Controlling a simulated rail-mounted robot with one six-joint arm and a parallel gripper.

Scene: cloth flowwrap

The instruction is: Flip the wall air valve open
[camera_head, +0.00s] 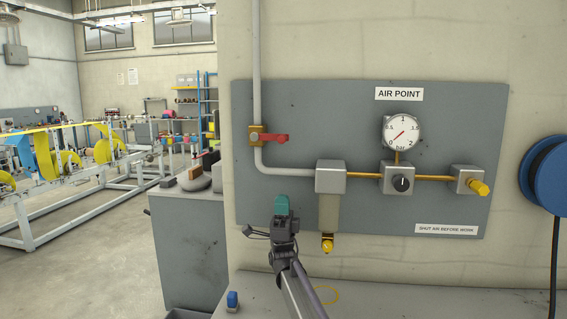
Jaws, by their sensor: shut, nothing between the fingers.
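The air valve (256,136) is a brass body on a grey vertical pipe, on a grey wall panel marked AIR POINT. Its red lever (274,139) points right, level and crosswise to the pipe. My gripper (282,204) has teal fingertips, which are shut and empty. It points up, below the lever and slightly to its right in the picture, apart from it. Its distance from the panel is hard to judge. The round gauge (403,132) has its red needle at the low left, near 0.
A filter block (330,177) with a bowl beneath hangs just right of my gripper. A regulator (397,178) and brass outlet (479,187) sit further right. A grey cabinet (188,245) stands at left. A blue hose reel (547,175) is at the right edge.

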